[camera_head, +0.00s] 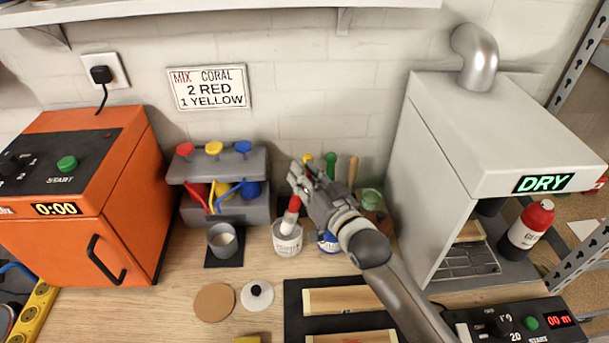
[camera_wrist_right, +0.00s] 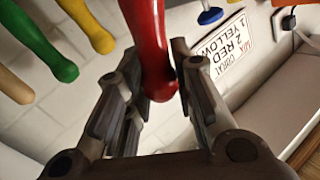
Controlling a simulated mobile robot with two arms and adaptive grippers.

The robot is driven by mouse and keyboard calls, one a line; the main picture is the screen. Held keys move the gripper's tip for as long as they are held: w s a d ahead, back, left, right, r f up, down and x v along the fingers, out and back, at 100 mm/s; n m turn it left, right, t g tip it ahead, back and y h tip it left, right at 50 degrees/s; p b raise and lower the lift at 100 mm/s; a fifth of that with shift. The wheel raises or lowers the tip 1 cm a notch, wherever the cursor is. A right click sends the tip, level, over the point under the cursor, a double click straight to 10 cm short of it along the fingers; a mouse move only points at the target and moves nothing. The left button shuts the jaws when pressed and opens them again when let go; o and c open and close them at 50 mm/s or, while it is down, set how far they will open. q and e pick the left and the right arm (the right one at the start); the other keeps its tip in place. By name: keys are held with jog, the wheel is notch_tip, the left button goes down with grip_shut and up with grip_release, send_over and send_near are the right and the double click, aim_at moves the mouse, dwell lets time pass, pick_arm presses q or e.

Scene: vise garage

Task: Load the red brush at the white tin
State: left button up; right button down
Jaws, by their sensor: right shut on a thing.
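My right gripper (camera_head: 308,184) is shut on the red brush (camera_head: 290,216), which it holds upright. The brush's red handle also shows between the fingers in the right wrist view (camera_wrist_right: 150,50). The white tin (camera_head: 288,240) stands on the bench directly below, and the brush's lower end reaches its mouth. The bristles are hidden, so I cannot tell how deep they sit. My left gripper is not in view.
A grey cup (camera_head: 222,240) stands left of the tin under the colour dispenser (camera_head: 225,170). A blue-labelled tin (camera_head: 328,241) is close on the right, partly behind my arm. More brush handles (camera_head: 331,164) stand behind. Wooden panels in a black tray (camera_head: 292,312) lie in front.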

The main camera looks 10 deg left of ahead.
notch_tip(320, 180, up, 7)
jog(key=p, duration=0.6)
jog(key=shift+p, duration=0.35)
jog(key=shift+f, duration=0.1)
dwell(0.5)
